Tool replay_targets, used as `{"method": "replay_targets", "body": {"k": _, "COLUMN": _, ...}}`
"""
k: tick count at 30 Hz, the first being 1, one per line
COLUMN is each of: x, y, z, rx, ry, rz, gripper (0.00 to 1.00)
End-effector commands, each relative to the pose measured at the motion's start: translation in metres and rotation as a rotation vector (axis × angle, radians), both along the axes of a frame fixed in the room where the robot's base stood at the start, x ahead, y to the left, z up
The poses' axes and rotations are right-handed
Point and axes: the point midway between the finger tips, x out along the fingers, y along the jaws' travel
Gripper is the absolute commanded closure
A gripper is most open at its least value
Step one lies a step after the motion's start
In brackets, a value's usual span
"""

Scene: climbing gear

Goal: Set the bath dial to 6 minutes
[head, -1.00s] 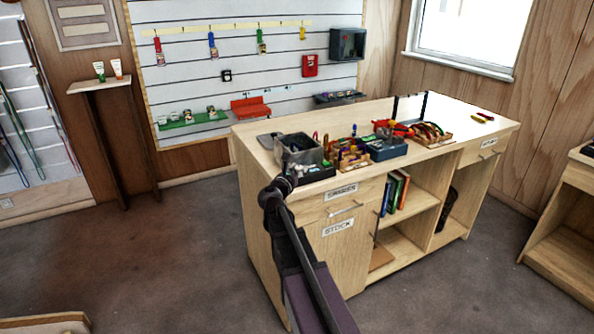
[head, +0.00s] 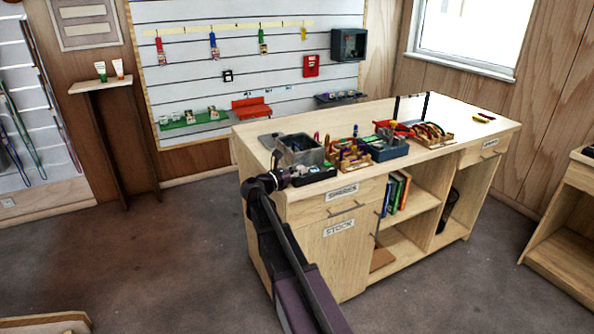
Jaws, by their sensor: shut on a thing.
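The bath looks like a grey open-topped box (head: 302,152) on the near left end of the wooden counter. My gripper (head: 286,177) is at the near side of the bath, low against its front. It is small and dark in the head view, and it is shut on what appears to be the bath dial. The dial itself is hidden behind my gripper and wrist, so its setting cannot be read.
The counter (head: 445,165) carries a dark tray (head: 320,174), a blue bin (head: 385,150) and several bright pieces of gear right of the bath. A slatted wall stands behind. The counter's far right top is mostly clear, as is the floor at left.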

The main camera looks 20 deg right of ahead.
Motion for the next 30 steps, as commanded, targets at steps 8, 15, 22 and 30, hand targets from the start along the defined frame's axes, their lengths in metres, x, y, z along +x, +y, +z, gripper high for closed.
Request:
{"method": "replay_targets", "body": {"k": 8, "x": -0.001, "y": 0.0, "z": 0.0, "rx": -0.001, "ry": 0.0, "rz": 0.0, "gripper": 0.45}}
{"method": "replay_targets", "body": {"k": 15, "x": 0.0, "y": 0.0, "z": 0.0, "rx": -0.001, "ry": 0.0, "rz": 0.001, "gripper": 0.45}}
{"method": "replay_targets", "body": {"k": 22, "x": -0.001, "y": 0.003, "z": 0.0, "rx": -0.001, "ry": 0.0, "rz": 0.002, "gripper": 0.45}}
{"method": "replay_targets", "body": {"k": 30, "x": -0.008, "y": 0.024, "z": 0.0, "rx": -0.001, "ry": 0.0, "rz": 0.003, "gripper": 0.45}}
